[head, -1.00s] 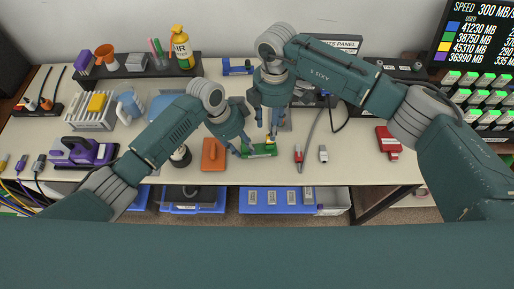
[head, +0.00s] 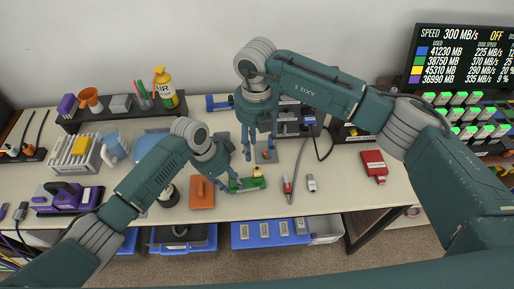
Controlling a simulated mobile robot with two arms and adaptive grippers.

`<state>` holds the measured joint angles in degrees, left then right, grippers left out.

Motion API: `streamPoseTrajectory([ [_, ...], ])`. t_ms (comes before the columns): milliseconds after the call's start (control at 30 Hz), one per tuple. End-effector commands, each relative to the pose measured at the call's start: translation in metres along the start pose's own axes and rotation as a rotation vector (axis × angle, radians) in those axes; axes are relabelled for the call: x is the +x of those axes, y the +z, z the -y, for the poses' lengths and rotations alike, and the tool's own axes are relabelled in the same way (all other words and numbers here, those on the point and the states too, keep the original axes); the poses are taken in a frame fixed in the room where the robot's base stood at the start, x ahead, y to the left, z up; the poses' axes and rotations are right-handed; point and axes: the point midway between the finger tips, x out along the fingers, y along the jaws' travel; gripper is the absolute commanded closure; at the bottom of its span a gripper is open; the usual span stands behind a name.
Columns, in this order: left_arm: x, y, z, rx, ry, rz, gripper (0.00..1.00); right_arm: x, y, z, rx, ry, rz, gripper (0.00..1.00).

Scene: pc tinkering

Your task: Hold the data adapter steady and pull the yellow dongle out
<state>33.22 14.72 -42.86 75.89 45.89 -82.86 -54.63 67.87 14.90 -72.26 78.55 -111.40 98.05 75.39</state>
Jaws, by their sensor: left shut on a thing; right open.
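A green data adapter (head: 248,185) lies near the front edge of the workbench. A yellow dongle (head: 257,172) sits at its right end; whether it is still seated there is hard to tell at this size. My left gripper (head: 237,181) is shut on the left part of the adapter. My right gripper (head: 260,150) is open and empty, its fingers pointing down above and behind the dongle, apart from it.
A brown-orange block (head: 201,192) lies left of the adapter. A red-tipped cable plug (head: 288,187) and a grey plug (head: 311,184) lie to the right. A red device (head: 374,166) lies farther right on the workbench (head: 345,190). Blue bins (head: 268,237) hang below the front edge.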

Motion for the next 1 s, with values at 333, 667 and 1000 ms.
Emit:
streamPoseTrajectory([
  [333, 0.0027, 0.0028, -0.0024, -0.003, 0.006, 0.006, 0.97, 0.0023, -0.0002, 0.0005, -0.859, -0.002, 0.012, 0.57],
  [667, 0.0029, 0.0029, -0.0027, -0.003, 0.007, 0.006, 0.97, 0.0038, -0.0009, 0.0009, -1.677, -0.012, 0.022, 0.57],
  [1000, 0.0031, 0.0029, -0.0030, -0.003, 0.008, 0.006, 0.97, 0.0055, -0.0016, 0.0013, -2.519, -0.034, 0.026, 0.57],
])
